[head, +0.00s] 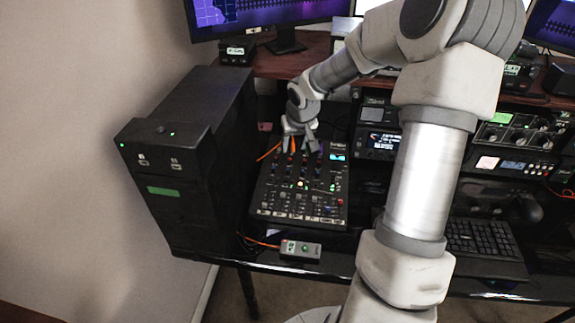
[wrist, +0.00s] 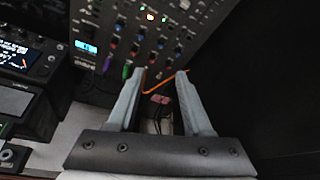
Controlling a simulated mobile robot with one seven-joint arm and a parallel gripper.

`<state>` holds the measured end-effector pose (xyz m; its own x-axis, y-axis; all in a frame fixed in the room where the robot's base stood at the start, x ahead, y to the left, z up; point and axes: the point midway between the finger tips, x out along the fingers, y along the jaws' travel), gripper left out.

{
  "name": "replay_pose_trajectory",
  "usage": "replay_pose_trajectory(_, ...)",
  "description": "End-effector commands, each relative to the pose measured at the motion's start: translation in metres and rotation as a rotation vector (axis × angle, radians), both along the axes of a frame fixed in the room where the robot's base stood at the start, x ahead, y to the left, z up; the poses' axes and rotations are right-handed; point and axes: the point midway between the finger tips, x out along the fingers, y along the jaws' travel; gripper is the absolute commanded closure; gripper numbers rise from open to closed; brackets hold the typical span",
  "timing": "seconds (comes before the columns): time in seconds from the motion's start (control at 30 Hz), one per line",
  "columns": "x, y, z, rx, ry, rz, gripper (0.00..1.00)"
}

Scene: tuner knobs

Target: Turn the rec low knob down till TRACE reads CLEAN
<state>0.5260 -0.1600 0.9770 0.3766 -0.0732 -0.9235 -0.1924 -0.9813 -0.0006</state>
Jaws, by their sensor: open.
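The black mixer panel (head: 262,205) lies on the desk, with rows of small coloured knobs and a lit cyan display at its upper right. It fills the upper middle of the wrist view (wrist: 205,40). Its labels are too small to read, so I cannot tell which knob is rec low. I cannot make out a TRACE reading. My gripper (head: 304,147) is over the panel's far edge. In the wrist view my gripper (wrist: 157,84) is open, with nothing between its fingers. The fingertips are near the panel's cable-side edge.
An orange cable (wrist: 152,84) shows between my fingers. A tall black cabinet (head: 180,150) stands left of the panel. Rack units (head: 377,140) and a keyboard (head: 485,238) are to the right.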

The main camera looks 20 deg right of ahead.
Motion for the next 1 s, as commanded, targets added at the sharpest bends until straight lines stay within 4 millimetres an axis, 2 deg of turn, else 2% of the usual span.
replay_pose_trajectory(0.03,0.004,0.001,-0.014,0.003,0.003,0.003,0.50)
replay_pose_trajectory(0.3,0.026,-0.003,-0.069,0.003,0.004,0.003,0.50)
replay_pose_trajectory(0.6,0.048,-0.008,-0.120,0.002,0.002,0.002,0.50)
replay_pose_trajectory(0.8,0.055,-0.010,-0.138,0.001,0.002,0.001,0.50)
replay_pose_trajectory(1.0,0.057,-0.011,-0.141,0.000,0.000,0.001,0.50)
